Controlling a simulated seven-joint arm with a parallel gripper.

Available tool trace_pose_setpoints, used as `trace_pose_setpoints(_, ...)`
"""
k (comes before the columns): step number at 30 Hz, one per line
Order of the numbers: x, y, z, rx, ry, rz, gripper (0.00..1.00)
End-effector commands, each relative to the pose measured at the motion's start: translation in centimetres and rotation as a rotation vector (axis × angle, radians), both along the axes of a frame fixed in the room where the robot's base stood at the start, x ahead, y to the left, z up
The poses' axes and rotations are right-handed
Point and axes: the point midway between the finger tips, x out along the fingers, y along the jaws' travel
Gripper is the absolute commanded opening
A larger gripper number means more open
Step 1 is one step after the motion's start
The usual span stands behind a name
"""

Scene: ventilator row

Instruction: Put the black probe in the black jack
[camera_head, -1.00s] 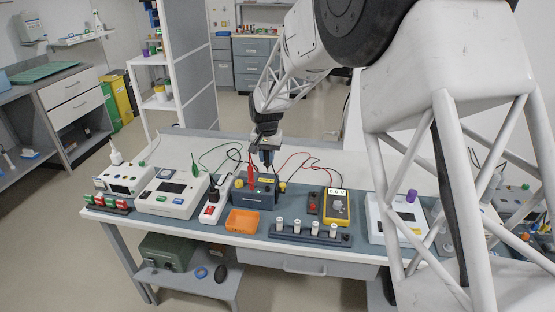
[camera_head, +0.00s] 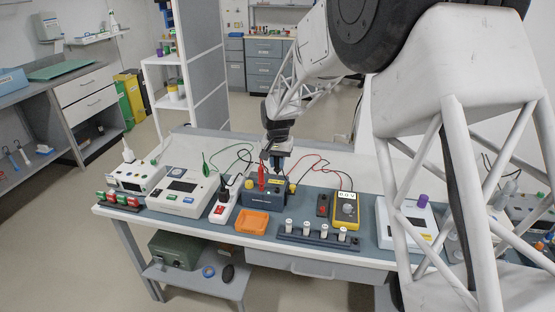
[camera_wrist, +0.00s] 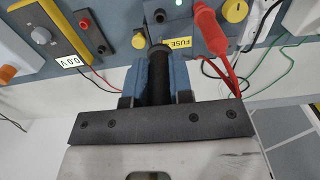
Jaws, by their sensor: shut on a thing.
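My gripper (camera_wrist: 160,68) is shut on the black probe (camera_wrist: 159,82), whose shaft shows between the blue fingers in the wrist view. The probe's tip end points at the dark fuse box (camera_wrist: 122,15). A small round black socket (camera_wrist: 159,15) on that box, perhaps the black jack, lies just beyond the tip; I cannot tell whether they touch. In the head view my gripper (camera_head: 277,163) is above the rear right of the box (camera_head: 263,201). The red probe (camera_head: 261,178) stands on the box, left of my gripper; it also shows in the wrist view (camera_wrist: 210,30).
A yellow multimeter (camera_head: 346,209) reading 0.0 V stands right of the box. An orange tray (camera_head: 252,222) and a rack of white cylinders (camera_head: 318,235) lie in front. A power strip (camera_head: 223,207) is at the left. Red and black leads run near my fingers.

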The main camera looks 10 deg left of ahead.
Motion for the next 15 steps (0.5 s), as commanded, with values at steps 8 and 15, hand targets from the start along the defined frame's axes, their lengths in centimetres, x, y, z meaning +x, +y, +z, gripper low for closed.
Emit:
trace_pose_setpoints(8,0.0,0.0,-1.6,-0.001,0.002,0.000,0.00)
trace_pose_setpoints(15,0.0,0.0,-2.9,0.000,0.000,0.000,0.00)
